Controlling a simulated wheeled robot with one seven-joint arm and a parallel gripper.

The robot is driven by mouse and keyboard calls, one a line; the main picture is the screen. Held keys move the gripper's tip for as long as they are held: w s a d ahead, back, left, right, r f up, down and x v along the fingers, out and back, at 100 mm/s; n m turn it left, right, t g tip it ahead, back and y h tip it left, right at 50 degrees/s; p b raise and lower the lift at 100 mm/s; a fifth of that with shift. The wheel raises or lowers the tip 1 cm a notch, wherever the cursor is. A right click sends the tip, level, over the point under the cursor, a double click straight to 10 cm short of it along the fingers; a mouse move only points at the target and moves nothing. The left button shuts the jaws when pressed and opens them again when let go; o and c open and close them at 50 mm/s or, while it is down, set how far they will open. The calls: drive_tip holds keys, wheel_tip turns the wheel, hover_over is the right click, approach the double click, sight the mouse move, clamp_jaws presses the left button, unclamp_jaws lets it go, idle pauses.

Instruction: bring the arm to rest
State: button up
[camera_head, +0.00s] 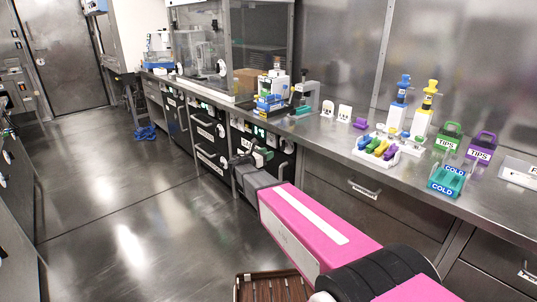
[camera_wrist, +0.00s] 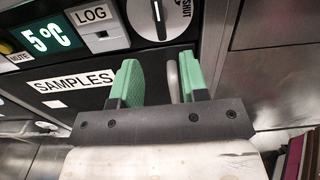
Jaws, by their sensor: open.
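My arm shows in the head view as a pink link with a white stripe, reaching forward over the floor in front of the bench drawers. My gripper (camera_head: 262,156) is at its far end, near the black-fronted cabinets under the bench. In the wrist view my gripper (camera_wrist: 158,80) has two green fingers standing apart with nothing held between them. Beyond the fingers is a black panel labelled SAMPLES (camera_wrist: 75,81), with a 5°C display (camera_wrist: 48,38) and a round dial (camera_wrist: 160,15). I cannot tell whether a fingertip touches the panel.
The steel bench (camera_head: 300,126) carries a rack of coloured tubes (camera_head: 376,150), a teal COLD box (camera_head: 447,180), and green (camera_head: 448,138) and purple (camera_head: 481,147) TIPS boxes. A brown slatted tray (camera_head: 272,287) is low in front. The floor (camera_head: 120,210) at left is open, with a blue cloth (camera_head: 145,132).

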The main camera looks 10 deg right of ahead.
drive_tip(key=s+d+f+m+g+y, duration=0.35)
drive_tip(key=s+d+m, duration=0.2)
drive_tip(key=s, duration=0.25)
drive_tip(key=s+d+f+m+g+y, duration=0.2)
drive_tip(key=s+d+f+m+g, duration=0.25)
drive_tip(key=s+m, duration=0.3)
drive_tip(key=s+f+m+g+y, duration=0.1)
drive_tip(key=s+f+m+y, duration=0.1)
drive_tip(key=s+m+y, duration=0.2)
drive_tip(key=s+a+f+m+g+y, duration=0.1)
drive_tip(key=s+f+m+y, duration=0.1)
drive_tip(key=s+m+y, duration=0.3)
drive_tip(key=s+m, duration=0.3)
drive_tip(key=s, duration=0.4)
drive_tip(key=shift+a+g, duration=0.3)
